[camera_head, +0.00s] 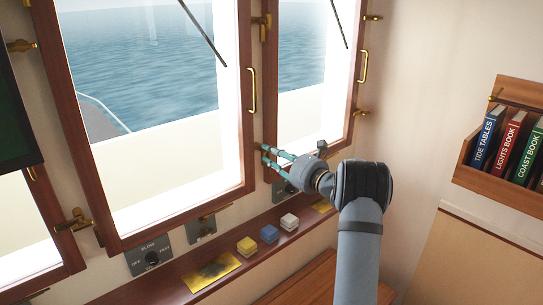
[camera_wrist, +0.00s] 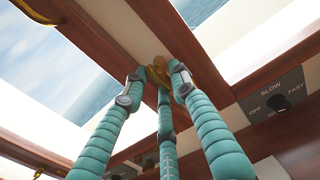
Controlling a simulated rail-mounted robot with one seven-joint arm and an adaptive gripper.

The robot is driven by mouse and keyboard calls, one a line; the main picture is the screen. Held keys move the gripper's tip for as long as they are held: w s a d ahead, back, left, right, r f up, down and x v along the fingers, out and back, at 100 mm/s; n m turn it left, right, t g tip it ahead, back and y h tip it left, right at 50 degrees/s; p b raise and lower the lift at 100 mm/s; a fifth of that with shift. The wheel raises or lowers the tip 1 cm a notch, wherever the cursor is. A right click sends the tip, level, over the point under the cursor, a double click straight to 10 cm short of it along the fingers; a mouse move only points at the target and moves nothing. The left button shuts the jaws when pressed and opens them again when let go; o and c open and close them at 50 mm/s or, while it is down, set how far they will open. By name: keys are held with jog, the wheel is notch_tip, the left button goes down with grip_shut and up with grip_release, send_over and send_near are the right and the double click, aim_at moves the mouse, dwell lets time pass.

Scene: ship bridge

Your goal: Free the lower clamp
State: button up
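The lower clamp (camera_wrist: 157,72) is a brass fitting on the post between two windows. In the wrist view it lies just beyond my fingertips, partly covered by the right-hand finger. My gripper (camera_head: 266,154) has teal fingers and reaches to the lower part of this post in the head view, where the fingers mostly hide the clamp. In the wrist view my gripper (camera_wrist: 157,80) has its fingertips apart, with a gap between the left-hand finger and the brass. Whether the right-hand finger touches the clamp, I cannot tell.
An upper brass clamp (camera_head: 262,25) sits higher on the same post. A ledge below carries yellow (camera_head: 247,246), blue (camera_head: 269,234) and white (camera_head: 289,222) blocks. A wiper switch (camera_wrist: 281,103) is close to the right. A bookshelf (camera_head: 497,195) hangs at the right.

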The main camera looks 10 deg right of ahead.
jog(key=shift+o, duration=0.3)
jog(key=v, duration=1.2)
jog(key=shift+d, duration=0.15)
jog(key=shift+w+f, duration=0.1)
jog(key=shift+w, duration=0.05)
jog(key=x, duration=1.1)
jog(key=shift+w+a, duration=0.2)
jog(key=shift+a, duration=0.2)
jog(key=shift+w+m+p, duration=0.1)
jog(key=shift+m+p, duration=0.5)
jog(key=shift+p, duration=0.3)
